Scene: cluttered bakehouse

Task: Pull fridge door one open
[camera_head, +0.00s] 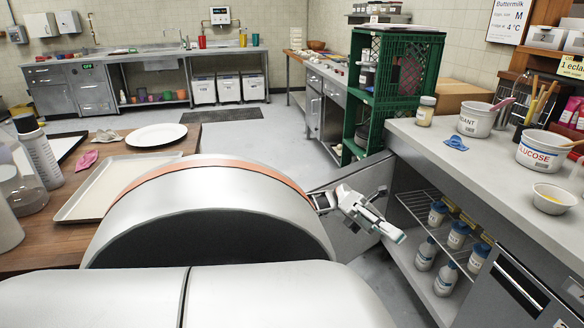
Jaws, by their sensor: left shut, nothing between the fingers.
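A grey door panel (352,236), which looks like fridge door one, stands swung out from the right counter. It is at the far end of an open compartment with wire shelves (428,207) and several blue-capped bottles (457,236). My left gripper (396,235) is shut and empty. In the picture it lies in front of the panel, by the compartment's opening; I cannot tell whether it touches the door. My arm hides the panel's lower left part. My right gripper is not in view.
Another front with a dark handle (520,290) is at the lower right. Green crates (404,73) stand beyond the door. The right counter (490,165) holds tubs and a bowl. A wooden table (208,138) with a tray is at left. Grey floor (262,140) is clear beyond.

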